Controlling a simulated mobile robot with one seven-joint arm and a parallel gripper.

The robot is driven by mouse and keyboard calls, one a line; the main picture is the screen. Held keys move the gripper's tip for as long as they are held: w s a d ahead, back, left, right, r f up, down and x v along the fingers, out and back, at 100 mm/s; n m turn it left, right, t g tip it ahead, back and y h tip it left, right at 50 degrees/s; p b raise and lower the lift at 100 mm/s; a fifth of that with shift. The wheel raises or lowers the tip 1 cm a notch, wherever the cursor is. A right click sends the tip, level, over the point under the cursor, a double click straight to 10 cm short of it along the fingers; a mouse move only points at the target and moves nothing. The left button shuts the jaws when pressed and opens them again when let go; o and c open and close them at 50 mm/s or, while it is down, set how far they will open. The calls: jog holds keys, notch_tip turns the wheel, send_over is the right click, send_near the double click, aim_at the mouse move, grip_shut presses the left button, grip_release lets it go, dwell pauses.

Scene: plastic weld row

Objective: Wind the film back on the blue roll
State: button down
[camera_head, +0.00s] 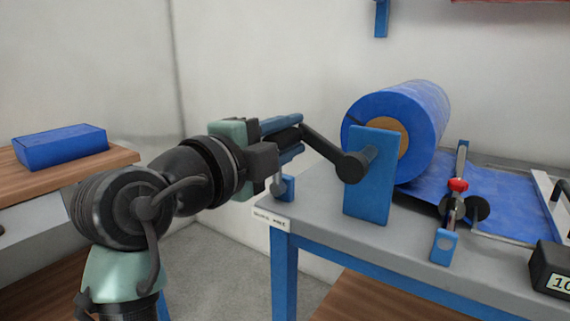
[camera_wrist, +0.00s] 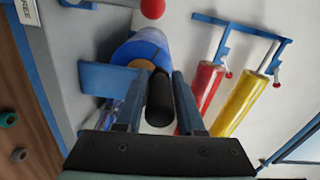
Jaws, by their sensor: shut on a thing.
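The blue film roll (camera_head: 423,110) sits on a brown core behind a blue upright plate (camera_head: 369,188) at the back of the grey bench. A dark crank arm (camera_head: 328,152) runs from the hub at the plate up and left to my gripper (camera_head: 290,137). My gripper's blue fingers are shut on the dark crank handle; in the wrist view the handle (camera_wrist: 160,98) lies between both fingers. Blue film (camera_head: 425,187) runs from under the roll to the right across the bench. The roll (camera_wrist: 146,50) is partly hidden behind the fingers in the wrist view.
A bar with a red knob (camera_head: 457,185) and dark wheels stands right of the roll. A black block marked 10 (camera_head: 551,269) sits at the bench's right. A blue box (camera_head: 62,147) lies on the left table. Red (camera_wrist: 203,95) and yellow (camera_wrist: 240,104) rolls hang on the wall.

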jog(key=s+d+r+m+b, duration=0.2)
jog(key=s+d+r+m, duration=0.3)
jog(key=m, duration=0.6)
jog(key=shift+d, duration=0.95)
jog(key=shift+f, duration=0.2)
jog(key=c, duration=0.8)
grip_release()
jog(key=shift+o, duration=1)
